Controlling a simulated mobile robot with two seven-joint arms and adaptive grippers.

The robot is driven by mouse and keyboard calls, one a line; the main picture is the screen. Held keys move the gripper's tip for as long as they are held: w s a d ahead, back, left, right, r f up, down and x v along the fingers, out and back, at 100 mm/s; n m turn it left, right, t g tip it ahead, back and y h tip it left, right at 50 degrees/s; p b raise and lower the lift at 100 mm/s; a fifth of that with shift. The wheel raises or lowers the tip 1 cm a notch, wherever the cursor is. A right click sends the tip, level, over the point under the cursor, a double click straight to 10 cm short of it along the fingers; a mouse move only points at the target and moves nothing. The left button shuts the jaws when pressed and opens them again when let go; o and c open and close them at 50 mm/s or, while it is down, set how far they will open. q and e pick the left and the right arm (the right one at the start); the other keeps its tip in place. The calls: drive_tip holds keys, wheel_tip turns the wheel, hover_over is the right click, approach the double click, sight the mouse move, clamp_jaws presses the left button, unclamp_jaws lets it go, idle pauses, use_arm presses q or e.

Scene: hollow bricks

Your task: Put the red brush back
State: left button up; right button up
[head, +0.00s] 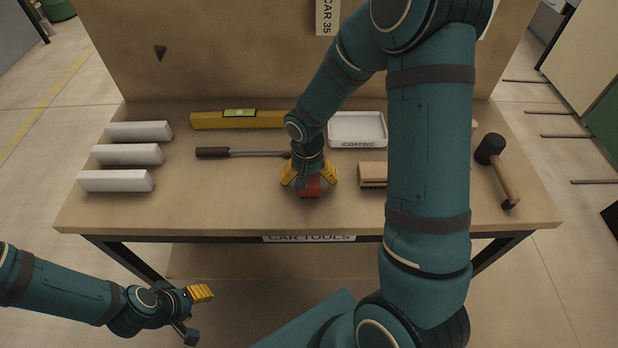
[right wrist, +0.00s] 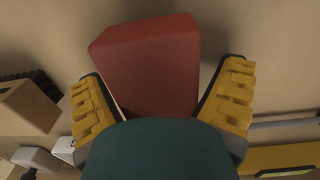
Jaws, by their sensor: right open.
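The red brush (head: 311,187) is a red block-like piece near the front middle of the workbench; no bristles show. It also shows in the right wrist view (right wrist: 150,60), between my two yellow fingers. My right gripper (head: 309,178) is open and points down over it, with one finger on each side. In the right wrist view, the right gripper (right wrist: 165,100) has its fingers apart, with a small gap beside the brush. My left gripper (head: 196,314) is open and empty, in front of the bench at the lower left.
Several white bricks (head: 128,155) lie at the left of the workbench (head: 230,205). A yellow level (head: 270,120), a dark-handled tool (head: 212,152), a white COATING tray (head: 357,128), a wooden brush (head: 373,170) and a mallet (head: 490,150) lie around. The front left is clear.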

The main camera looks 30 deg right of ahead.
drive_tip(key=r+p, duration=0.1)
drive_tip(key=r, duration=0.5)
drive_tip(key=r+p, duration=0.2)
drive_tip(key=r, duration=0.4)
drive_tip(key=shift+w+a+r, duration=0.1)
drive_tip(key=shift+a+r, duration=0.05)
drive_tip(key=shift+a, duration=0.05)
